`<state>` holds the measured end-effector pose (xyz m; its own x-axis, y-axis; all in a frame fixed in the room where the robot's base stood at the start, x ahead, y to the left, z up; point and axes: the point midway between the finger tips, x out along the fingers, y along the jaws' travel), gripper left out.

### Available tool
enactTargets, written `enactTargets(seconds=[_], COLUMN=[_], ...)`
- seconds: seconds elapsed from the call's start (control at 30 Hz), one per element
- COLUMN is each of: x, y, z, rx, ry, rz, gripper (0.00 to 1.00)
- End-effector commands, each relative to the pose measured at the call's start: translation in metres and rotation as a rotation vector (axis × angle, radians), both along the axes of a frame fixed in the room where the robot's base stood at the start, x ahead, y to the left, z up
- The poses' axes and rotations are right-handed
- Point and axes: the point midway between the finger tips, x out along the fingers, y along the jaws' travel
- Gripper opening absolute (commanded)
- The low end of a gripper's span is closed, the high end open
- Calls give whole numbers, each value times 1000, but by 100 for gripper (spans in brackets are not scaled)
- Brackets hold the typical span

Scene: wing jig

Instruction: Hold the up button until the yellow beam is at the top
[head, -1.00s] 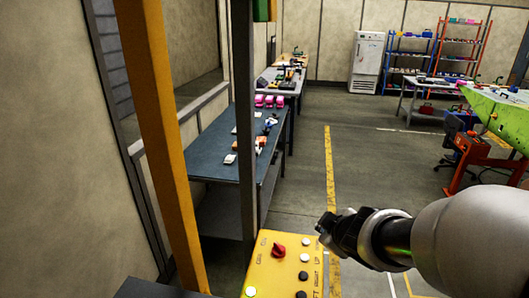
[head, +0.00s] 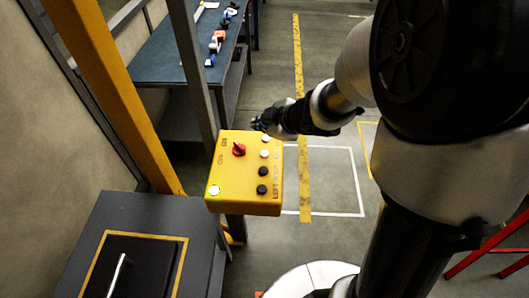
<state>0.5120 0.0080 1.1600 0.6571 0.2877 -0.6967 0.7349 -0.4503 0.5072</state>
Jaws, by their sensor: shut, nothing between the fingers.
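A yellow control box (head: 232,192) sits in the middle of the head view. It has a red knob (head: 239,150), two white buttons, with the upper one (head: 266,139) at the far right corner, two black buttons (head: 262,172) below them and a lit button (head: 214,190) at the near left. The label beside the white buttons is too small to read now. My gripper (head: 259,123) is shut and empty at the box's far right edge, close to the upper white button; I cannot tell whether it touches. No raised yellow beam is in view.
A yellow post (head: 112,88) leans across the left, with a grey post (head: 193,70) beside it. A dark cabinet (head: 125,215) stands at the near left. A blue-topped workbench (head: 180,55) with small items is behind. Floor right of the box is clear.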

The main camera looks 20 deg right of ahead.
Motion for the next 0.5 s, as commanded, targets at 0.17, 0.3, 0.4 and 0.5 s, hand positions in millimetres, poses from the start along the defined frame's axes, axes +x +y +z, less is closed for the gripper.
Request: enactTargets(seconds=[0.17,0.3,0.4,0.5], x=[0,0,0,0], y=[0,0,0,0], z=[-22,-40,-54,-67], rx=[0,0,0,0], ry=[-1,-1,-1,1], rz=[-1,-1,-1,-1], gripper=[0,0,0,0])
